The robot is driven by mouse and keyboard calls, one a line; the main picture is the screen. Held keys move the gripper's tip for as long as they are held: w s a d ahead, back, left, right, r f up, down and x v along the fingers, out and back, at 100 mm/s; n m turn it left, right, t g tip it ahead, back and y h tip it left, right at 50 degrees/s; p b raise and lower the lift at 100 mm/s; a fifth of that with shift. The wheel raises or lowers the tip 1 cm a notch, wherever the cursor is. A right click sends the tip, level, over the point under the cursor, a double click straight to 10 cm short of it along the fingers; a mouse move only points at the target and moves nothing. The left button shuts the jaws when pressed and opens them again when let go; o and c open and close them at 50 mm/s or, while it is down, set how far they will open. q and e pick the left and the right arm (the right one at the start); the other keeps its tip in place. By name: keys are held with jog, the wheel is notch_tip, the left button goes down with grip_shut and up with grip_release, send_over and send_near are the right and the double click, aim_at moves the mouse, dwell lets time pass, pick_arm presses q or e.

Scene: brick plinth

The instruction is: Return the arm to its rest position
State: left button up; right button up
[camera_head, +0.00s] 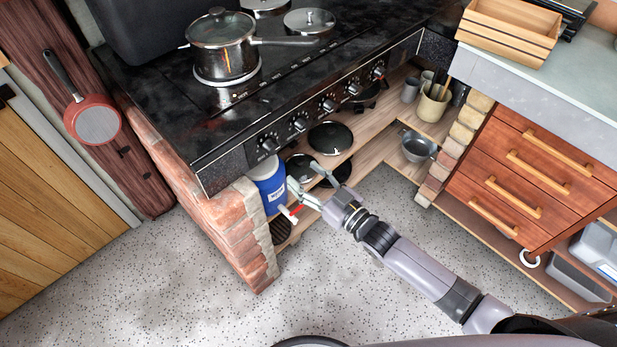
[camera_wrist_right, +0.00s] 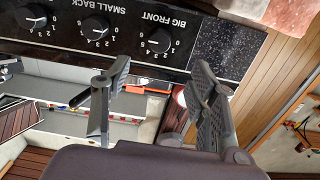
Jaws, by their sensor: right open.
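My right gripper (camera_head: 306,178) is at the end of my right arm, which reaches in from the lower right in the head view. It is in front of the open shelf under the stove, close to a blue container (camera_head: 269,184) with a red-and-white tap. In the right wrist view my right gripper (camera_wrist_right: 160,78) has its two fingers spread apart with nothing between them. The stove's knob panel (camera_wrist_right: 140,45) shows beyond the fingertips there. In the head view I cannot tell whether the gripper touches the container. My left gripper does not show.
The black stove (camera_head: 300,80) on its brick plinth (camera_head: 238,230) carries a steel pot (camera_head: 222,45). Pans (camera_head: 330,137) and a small metal pot (camera_head: 418,147) sit on the shelf below. Wooden drawers (camera_head: 520,185) stand right. The speckled floor (camera_head: 340,270) around my arm is clear.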

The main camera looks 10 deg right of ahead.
jog(key=shift+s+d, duration=0.1)
dwell(0.5)
jog(key=s+d+f+m+g+h, duration=0.1)
jog(key=s+d+f+g+h, duration=0.2)
jog(key=f, duration=0.7)
jog(key=s+d+f+m+g+h, duration=0.15)
jog(key=s+d+f, duration=0.35)
jog(key=f, duration=0.5)
jog(key=s+d+f+m+g+h, duration=0.1)
jog(key=s+d+f+h, duration=0.25)
jog(key=f, duration=0.65)
jog(key=s+d+f+g+h, duration=0.1)
jog(key=s+f, duration=0.4)
jog(key=s, duration=0.6)
jog(key=s+d+f+g, duration=0.2)
jog(key=s+f+g, duration=0.2)
jog(key=s, duration=0.6)
jog(key=s+d+f+m+g+h, duration=0.1)
jog(key=s+d+f+g, duration=0.1)
jog(key=s+f, duration=0.4)
jog(key=s+g, duration=0.1)
jog(key=s, duration=0.4)
jog(key=shift+s+h, duration=0.3)
jog(key=shift+s, duration=0.05)
